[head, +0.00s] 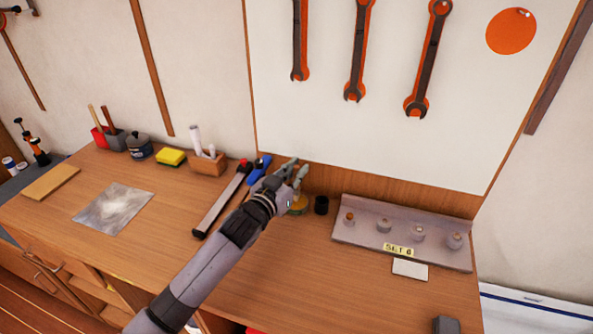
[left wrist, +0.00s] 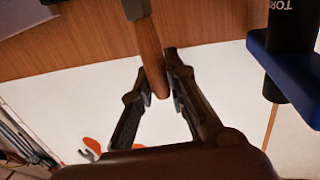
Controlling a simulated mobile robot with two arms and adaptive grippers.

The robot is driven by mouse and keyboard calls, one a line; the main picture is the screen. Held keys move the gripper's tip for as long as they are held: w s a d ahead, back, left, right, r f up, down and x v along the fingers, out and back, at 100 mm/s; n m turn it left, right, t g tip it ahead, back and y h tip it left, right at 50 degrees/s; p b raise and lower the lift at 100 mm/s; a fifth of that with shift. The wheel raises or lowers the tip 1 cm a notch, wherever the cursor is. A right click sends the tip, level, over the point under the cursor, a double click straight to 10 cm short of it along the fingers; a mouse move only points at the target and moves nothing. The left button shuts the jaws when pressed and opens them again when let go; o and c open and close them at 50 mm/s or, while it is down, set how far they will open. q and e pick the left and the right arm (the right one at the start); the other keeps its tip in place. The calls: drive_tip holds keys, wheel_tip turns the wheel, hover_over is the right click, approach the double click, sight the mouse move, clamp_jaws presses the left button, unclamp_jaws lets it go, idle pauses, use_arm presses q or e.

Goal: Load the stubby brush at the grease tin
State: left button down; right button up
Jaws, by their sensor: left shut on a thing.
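My left gripper (head: 295,172) reaches across the bench toward its back edge in the head view. In the left wrist view my left gripper (left wrist: 158,78) is shut on the wooden handle of the stubby brush (left wrist: 150,50). A grey ferrule shows at the top edge of that view; the bristles are out of frame. Whether the brush touches the tin cannot be told. My right gripper is not in view.
A grey rack (head: 350,236) with several knobs lies further right. A long bar tool (head: 219,204) and a blue-handled tool (head: 260,166) lie left of the gripper. The front middle of the bench (head: 300,275) is clear.

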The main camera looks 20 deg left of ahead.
use_arm(q)
drive_tip(key=shift+f+b, duration=0.35)
drive_tip(key=shift+f, duration=0.3)
idle(0.9)
wheel_tip(320, 180, up, 7)
drive_tip(key=p, duration=0.7)
drive_tip(key=shift+r, duration=0.15)
idle(0.6)
